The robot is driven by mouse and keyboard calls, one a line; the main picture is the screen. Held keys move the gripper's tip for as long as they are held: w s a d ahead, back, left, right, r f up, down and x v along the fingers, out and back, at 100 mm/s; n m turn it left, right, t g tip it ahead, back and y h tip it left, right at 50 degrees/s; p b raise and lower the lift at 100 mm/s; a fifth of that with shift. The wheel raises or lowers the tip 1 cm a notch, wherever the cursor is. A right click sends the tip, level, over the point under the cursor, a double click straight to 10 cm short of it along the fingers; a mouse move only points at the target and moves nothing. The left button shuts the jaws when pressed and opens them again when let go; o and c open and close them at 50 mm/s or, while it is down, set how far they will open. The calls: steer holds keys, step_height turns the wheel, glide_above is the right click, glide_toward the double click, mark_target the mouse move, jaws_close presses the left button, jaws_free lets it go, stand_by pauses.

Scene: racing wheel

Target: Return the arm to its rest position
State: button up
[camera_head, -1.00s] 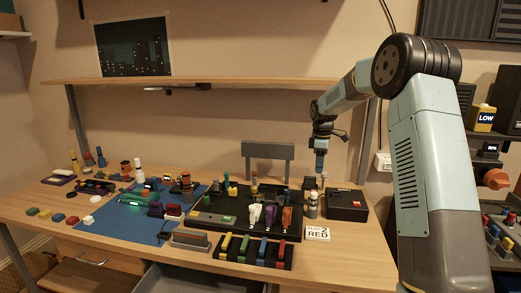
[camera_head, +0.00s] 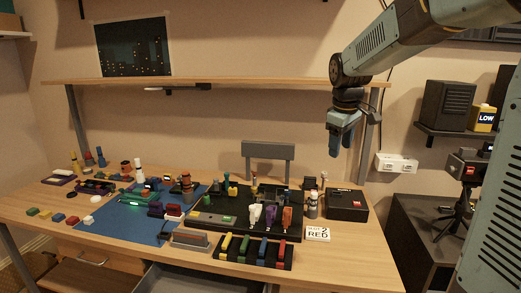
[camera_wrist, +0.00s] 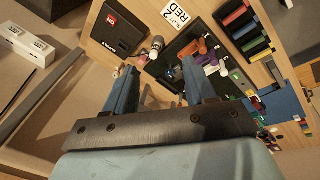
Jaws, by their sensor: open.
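My gripper (camera_head: 340,150) hangs in the air above the back right part of the desk, pointing down. In the wrist view its two blue fingers (camera_wrist: 160,88) stand apart with nothing between them. My arm reaches in from the upper right of the head view, with its forearm high and slanting down to the wrist. The gripper is well clear of the desk top (camera_head: 360,260) and touches nothing.
Below the gripper are a black box (camera_head: 346,204), a white "RED" card (camera_head: 317,233) and a black board (camera_head: 215,221) with coloured pieces. A shelf (camera_head: 230,82) runs along the wall at the gripper's left. A speaker (camera_head: 447,104) stands to the right.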

steer(key=s+d+f+m+t, duration=0.1)
steer(key=s+m, duration=0.7)
steer(key=s, duration=1.8)
steer(key=shift+f+t+y, duration=0.4)
steer(key=shift+f+t, duration=0.1)
steer(key=shift+t, duration=0.5)
